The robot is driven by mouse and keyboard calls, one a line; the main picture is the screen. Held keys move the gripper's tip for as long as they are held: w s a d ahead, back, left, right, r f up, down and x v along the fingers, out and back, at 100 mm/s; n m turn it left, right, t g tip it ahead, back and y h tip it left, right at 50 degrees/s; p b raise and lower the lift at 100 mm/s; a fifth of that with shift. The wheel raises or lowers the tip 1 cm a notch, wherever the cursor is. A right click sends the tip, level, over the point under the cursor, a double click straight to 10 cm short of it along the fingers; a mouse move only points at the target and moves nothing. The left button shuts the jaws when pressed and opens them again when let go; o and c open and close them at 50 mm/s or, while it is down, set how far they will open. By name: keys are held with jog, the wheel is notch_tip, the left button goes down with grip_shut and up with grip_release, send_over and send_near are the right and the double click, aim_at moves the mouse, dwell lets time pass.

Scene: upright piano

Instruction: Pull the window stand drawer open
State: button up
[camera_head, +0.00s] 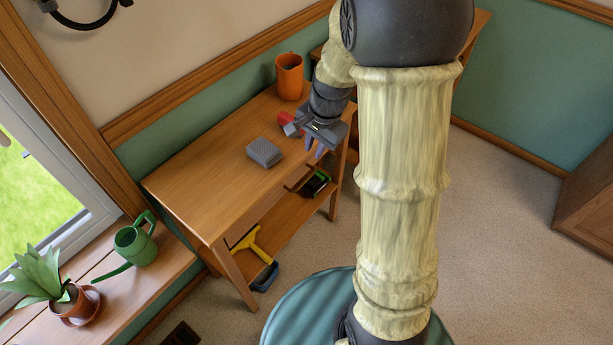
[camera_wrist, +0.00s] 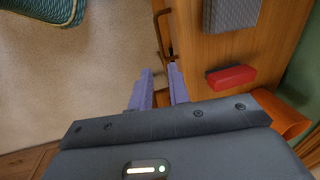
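The window stand (camera_head: 205,185) is a wooden table along the green wall, with a lower shelf. Its drawer front faces the open floor and is seen very obliquely, so I cannot tell whether the drawer stands out at all. A dark bar handle (camera_wrist: 159,36) shows on the stand's front edge in the wrist view. My gripper (camera_head: 316,152) is at the stand's front edge, near its right end, pointing down. In the wrist view its two purple fingers (camera_wrist: 161,70) are apart with nothing seen between them. The handle lies just past the fingertips; contact cannot be told.
On the stand top are a grey patterned box (camera_head: 264,152), a red block (camera_wrist: 231,78) and an orange pot (camera_head: 289,77). The shelf holds a yellow-handled tool (camera_head: 246,240) and a green-black item (camera_head: 317,183). A teal round seat (camera_head: 300,305) stands in front; carpet (camera_head: 500,230) is clear to the right.

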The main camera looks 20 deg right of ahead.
aim_at(305, 180)
jog(key=f+b, duration=0.1)
jog(key=f, duration=0.3)
jog(key=w+a+f+b, duration=0.1)
jog(key=f, duration=0.4)
jog(key=w+f+b, duration=0.1)
jog(key=f, duration=0.3)
jog(key=shift+a+f, duration=0.25)
jog(key=shift+c, duration=0.5)
grip_shut()
